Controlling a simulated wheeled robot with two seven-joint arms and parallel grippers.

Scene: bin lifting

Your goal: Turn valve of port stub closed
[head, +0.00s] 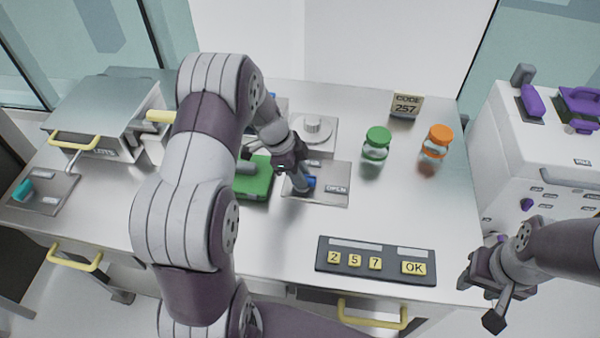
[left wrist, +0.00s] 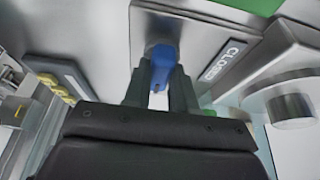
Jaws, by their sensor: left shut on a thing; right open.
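The valve is a blue handle (head: 311,183) on a flat metal plate (head: 332,199) in the middle of the table. An OPEN label (head: 337,189) shows at the plate's right in the head view. My left gripper (head: 303,187) reaches down to the plate and is shut on the blue handle. In the left wrist view the handle (left wrist: 162,60) sits between the two fingers, and a label reading CLO... (left wrist: 222,62) is on the plate to its right. The gripper hides part of the plate and handle in the head view. My right gripper (head: 490,290) is open and empty beyond the table's right front edge.
Green-lidded (head: 376,146) and orange-lidded (head: 437,142) jars stand at right. A keypad (head: 376,261) lies in front. The table between keypad and jars is clear.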

